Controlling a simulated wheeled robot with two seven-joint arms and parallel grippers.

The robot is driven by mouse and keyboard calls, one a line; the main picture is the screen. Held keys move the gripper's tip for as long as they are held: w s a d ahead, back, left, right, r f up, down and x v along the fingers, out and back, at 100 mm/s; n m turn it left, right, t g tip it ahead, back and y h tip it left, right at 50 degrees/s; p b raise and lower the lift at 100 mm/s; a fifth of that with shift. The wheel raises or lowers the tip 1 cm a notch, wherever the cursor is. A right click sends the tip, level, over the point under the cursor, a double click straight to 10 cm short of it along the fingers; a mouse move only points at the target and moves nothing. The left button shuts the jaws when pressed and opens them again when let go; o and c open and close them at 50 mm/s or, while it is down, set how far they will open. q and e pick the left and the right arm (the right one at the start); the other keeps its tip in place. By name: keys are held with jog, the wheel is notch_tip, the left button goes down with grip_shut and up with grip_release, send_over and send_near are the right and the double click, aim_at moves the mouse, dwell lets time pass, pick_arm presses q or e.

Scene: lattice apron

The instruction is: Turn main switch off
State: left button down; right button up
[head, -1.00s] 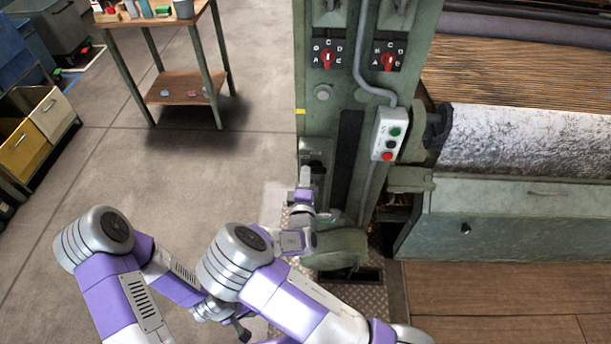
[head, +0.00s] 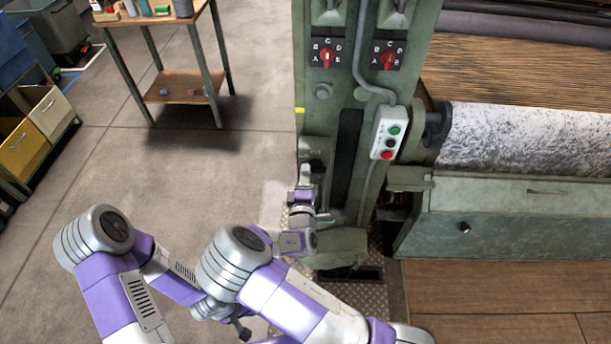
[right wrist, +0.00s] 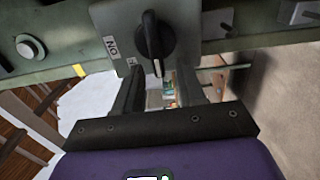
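The main switch is a black rotary knob (right wrist: 153,42) on a grey plate, seen close in the right wrist view. Its handle has a white mark at the end pointing down the picture, between my fingers. An ON label (right wrist: 112,46) sits left of the knob. My right gripper (right wrist: 160,82) is open, its two dark fingers apart just below the knob; I cannot tell whether they touch it. In the head view the right gripper (head: 310,177) is at the lower part of the green machine column, partly covering the switch. My left gripper (head: 240,331) shows only as a small dark shape low in the picture.
Above on the green column (head: 345,110) are two red selector dials (head: 327,56) (head: 388,60) and a button box (head: 389,134). The roller (head: 520,140) and machine bed are to the right. A small table (head: 178,88) stands at the back left. The floor between is clear.

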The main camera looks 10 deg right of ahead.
jog(key=v, duration=0.7)
jog(key=shift+p, duration=0.4)
jog(key=shift+s, duration=0.1)
jog(key=s+d+f+m+g+y, duration=0.1)
jog(key=s+d+f+m+g, duration=0.3)
jog(key=f, duration=0.6)
jog(key=s+d+f+m+g+y, duration=0.1)
jog(key=s+f+m+g, duration=0.4)
jog(key=s+f+g, duration=0.3)
jog(key=s+a+f+m+g+y, duration=0.2)
jog(key=s+a+m+g+y, duration=0.2)
jog(key=s+a+m+y, duration=0.2)
jog(key=s+m+y, duration=0.1)
jog(key=s+m, duration=0.1)
jog(key=s, duration=0.1)
jog(key=shift+a+m+g, duration=0.25)
jog(key=shift+m+g, duration=0.05)
jog(key=shift+g, duration=0.1)
